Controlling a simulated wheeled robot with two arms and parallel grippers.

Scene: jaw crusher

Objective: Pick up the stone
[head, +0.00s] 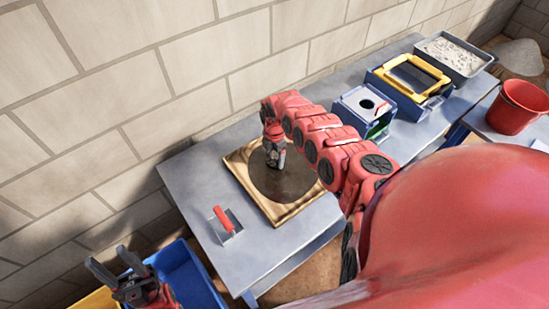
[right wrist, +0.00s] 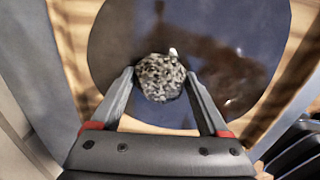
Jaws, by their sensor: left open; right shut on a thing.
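A speckled grey stone (right wrist: 160,77) sits between the fingertips of my right gripper (right wrist: 159,82) in the right wrist view. The gripper is shut on it, over a dark round plate (right wrist: 235,65). I cannot tell whether the stone still touches the plate. In the head view my right gripper (head: 274,156) points down over the dark plate (head: 289,184), which lies on a wooden board (head: 244,178). The stone is hidden there. My left gripper (head: 117,264) is open and empty at the lower left, above the bins.
The board is on a grey table (head: 195,172) against a block wall. A blue bin (head: 190,280) is in front.

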